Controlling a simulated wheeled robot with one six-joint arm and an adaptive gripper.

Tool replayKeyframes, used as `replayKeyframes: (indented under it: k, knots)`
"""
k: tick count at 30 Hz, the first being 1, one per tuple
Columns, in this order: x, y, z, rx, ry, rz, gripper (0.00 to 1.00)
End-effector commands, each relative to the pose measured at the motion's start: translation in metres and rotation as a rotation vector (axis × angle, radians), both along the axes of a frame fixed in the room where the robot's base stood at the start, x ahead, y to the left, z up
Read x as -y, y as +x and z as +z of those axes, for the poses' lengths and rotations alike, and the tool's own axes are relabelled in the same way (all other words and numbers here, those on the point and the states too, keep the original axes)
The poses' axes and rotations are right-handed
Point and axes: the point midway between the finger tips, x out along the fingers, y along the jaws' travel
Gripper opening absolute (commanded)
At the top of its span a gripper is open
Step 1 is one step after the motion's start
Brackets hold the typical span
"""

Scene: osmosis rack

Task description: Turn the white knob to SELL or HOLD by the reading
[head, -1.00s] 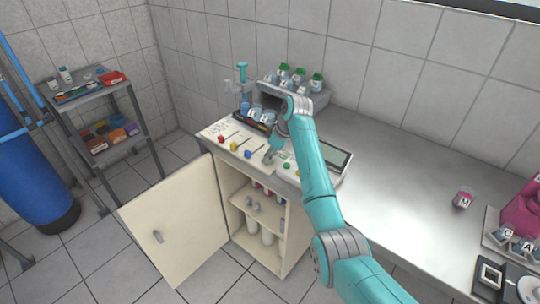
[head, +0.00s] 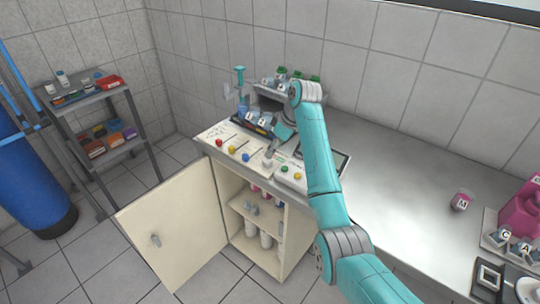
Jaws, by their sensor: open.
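A pale panel (head: 226,133) on the counter carries a row of knobs: red (head: 219,142), yellow (head: 232,149) and blue (head: 246,157). My gripper (head: 271,151) is just above and behind this knob, pointing down, and looks open and empty. A dark-framed screen (head: 338,164) lies partly behind my arm; no reading can be made out.
Green (head: 284,169) and yellow (head: 298,175) buttons sit right of the whitish knob. Bottles stand on a rack (head: 273,95) behind. A cabinet door (head: 177,228) hangs open below. The steel counter (head: 400,180) is mostly clear; a pink-and-white jar (head: 461,200) stands at right.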

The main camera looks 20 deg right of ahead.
Motion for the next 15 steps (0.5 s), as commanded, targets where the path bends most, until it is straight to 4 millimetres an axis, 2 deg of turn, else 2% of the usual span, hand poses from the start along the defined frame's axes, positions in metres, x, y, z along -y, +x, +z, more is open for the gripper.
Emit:
replayKeyframes:
  k: [1, 6, 15]
  knots:
    - [0.004, -0.002, 0.011, 0.003, 0.000, -0.001, 0.60]
    - [0.012, -0.009, 0.035, 0.002, -0.001, -0.002, 0.60]
    - [0.016, -0.014, 0.051, 0.000, 0.000, -0.001, 0.60]
